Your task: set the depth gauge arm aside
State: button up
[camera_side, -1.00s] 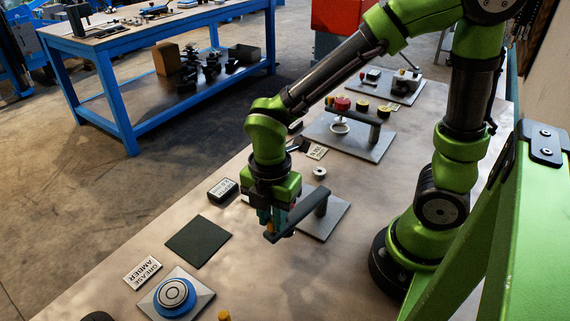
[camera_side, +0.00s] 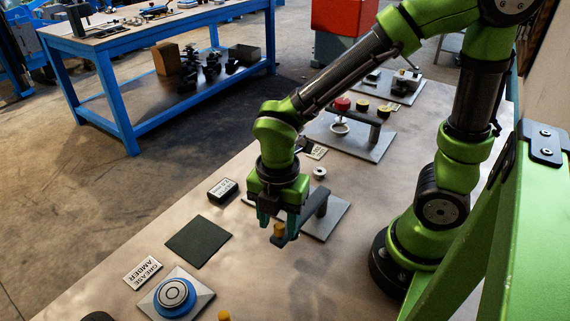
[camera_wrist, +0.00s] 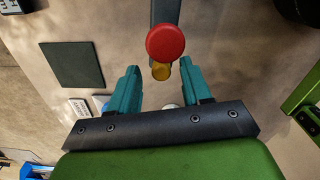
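The depth gauge arm (camera_side: 307,217) is a dark bar on an upright post over a grey base plate (camera_side: 335,218). A yellow-orange knob (camera_side: 279,230) is at its free end. In the wrist view the bar (camera_wrist: 166,12) comes in from the top, with a round red knob (camera_wrist: 165,42) and the yellow knob (camera_wrist: 160,70) near its end. My gripper (camera_side: 278,220) is open above that end. In the wrist view its teal fingers (camera_wrist: 160,78) stand wide apart on either side of the yellow knob, with clear gaps. My gripper partly hides the bar in the side view.
A dark square pad (camera_side: 198,242), a grease label (camera_side: 143,272) and a blue round piece on a plate (camera_side: 174,295) lie to the left. A small black box (camera_side: 223,190) is nearby. Another knobbed fixture (camera_side: 365,138) stands farther back.

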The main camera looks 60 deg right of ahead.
notch_tip(320, 180, up, 17)
dwell(0.7)
jog(key=shift+f, duration=0.1)
jog(key=d+f+m+t+y, duration=0.2)
jog(key=d+m+t, duration=0.5)
jog(key=m, duration=1.7)
jog(key=d, duration=0.2)
jog(key=shift+s+d+f, duration=0.15)
jog(key=shift+d+f, duration=0.1)
jog(key=shift+d, duration=0.1)
